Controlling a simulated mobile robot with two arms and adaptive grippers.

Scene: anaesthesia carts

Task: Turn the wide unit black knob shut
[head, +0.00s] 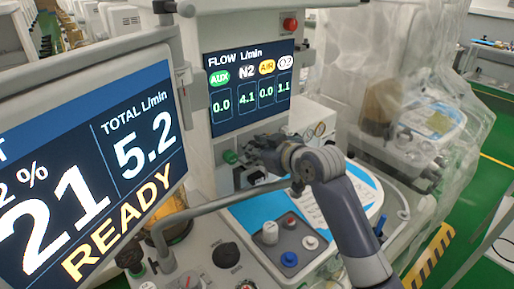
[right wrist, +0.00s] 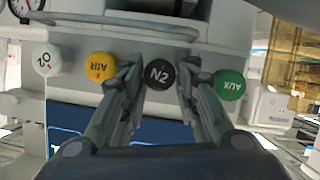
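The black knob marked N2 (right wrist: 160,74) is in the middle of the right wrist view, in a row of coloured knobs. My right gripper (right wrist: 161,68) is open, with one finger on each side of this knob. The gaps between fingers and knob look narrow; I cannot tell whether either finger touches it. In the head view my right gripper (head: 258,150) is at the knob row under the flow display (head: 250,88), and it hides the black knob there. The display reads N2 4.1, O2 1.1, AUX and AIR 0.0. My left gripper is out of view.
The green AUX knob (right wrist: 230,84) and yellow AIR knob (right wrist: 100,66) sit close beside the fingers. The white O2 knob (right wrist: 47,60) is farther left. A large monitor (head: 85,165) reading total 5.2 stands at left, and a grey rail (head: 215,207) runs below the arm.

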